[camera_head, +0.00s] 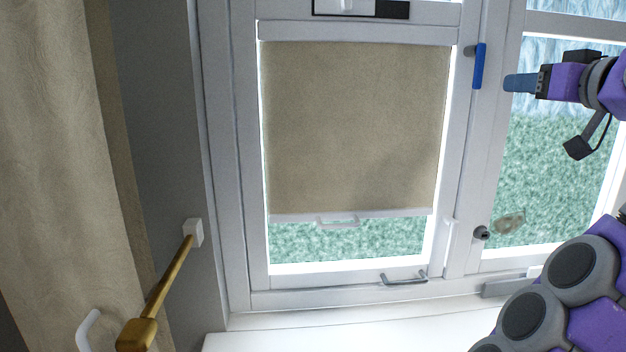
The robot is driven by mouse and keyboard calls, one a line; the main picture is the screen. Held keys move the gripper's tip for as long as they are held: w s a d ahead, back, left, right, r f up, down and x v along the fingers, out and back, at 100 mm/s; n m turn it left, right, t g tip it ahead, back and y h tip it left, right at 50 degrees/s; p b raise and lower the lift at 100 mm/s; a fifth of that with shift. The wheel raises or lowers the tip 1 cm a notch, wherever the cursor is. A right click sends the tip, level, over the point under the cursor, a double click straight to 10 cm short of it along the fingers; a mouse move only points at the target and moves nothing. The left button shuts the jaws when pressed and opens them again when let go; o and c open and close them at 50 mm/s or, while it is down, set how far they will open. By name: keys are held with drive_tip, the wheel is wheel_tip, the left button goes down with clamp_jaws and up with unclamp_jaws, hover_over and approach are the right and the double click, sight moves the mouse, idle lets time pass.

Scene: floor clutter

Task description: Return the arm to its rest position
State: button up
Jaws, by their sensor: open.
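My gripper (522,83) is at the upper right, in front of the right window pane, with its blue tip pointing left. It holds nothing that I can see, and its jaws are seen side-on. My purple and grey arm shows at the right edge and in the lower right corner. The links between these parts are out of frame. A blue window handle (479,66) is on the frame just left of the gripper tip, with a gap between them in the picture.
A white window (240,150) with a beige blind (355,125) fills the middle. A beige curtain (55,150) hangs at the left, beside a brass rod (165,280) on a white bracket. A white sill (330,340) runs below. A metal handle (404,279) is on the lower frame.

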drive_tip(key=w+a+f+n+g+y, duration=0.1)
drive_tip(key=w+a+f+g+y, duration=0.2)
drive_tip(key=a, duration=0.4)
drive_tip(key=w+a+f+g+y, duration=0.2)
drive_tip(key=a+f+g, duration=0.15)
drive_tip(key=a, duration=0.35)
drive_tip(key=s+a+f+g, duration=0.3)
drive_tip(key=s+a+f, duration=0.1)
drive_tip(key=a+f, duration=0.35)
drive_tip(key=s+a+f+g, duration=0.2)
drive_tip(key=s+a+f, duration=0.3)
drive_tip(key=a+f, duration=0.3)
drive_tip(key=s+a+f+g+h, duration=0.1)
drive_tip(key=s+f+g+h, duration=0.3)
drive_tip(key=s+f, duration=0.95)
drive_tip(key=s+d+f+g+h, duration=0.1)
drive_tip(key=s+d+f+g, duration=0.1)
drive_tip(key=s+f, duration=0.6)
drive_tip(key=s+d+f+m+g+h, duration=0.1)
drive_tip(key=s+d+f+g, duration=0.1)
drive_tip(key=s+f, duration=0.7)
drive_tip(key=shift+s+d+f+m+h, duration=0.3)
drive_tip(key=shift+d+h, duration=0.1)
drive_tip(key=shift+d, duration=0.3)
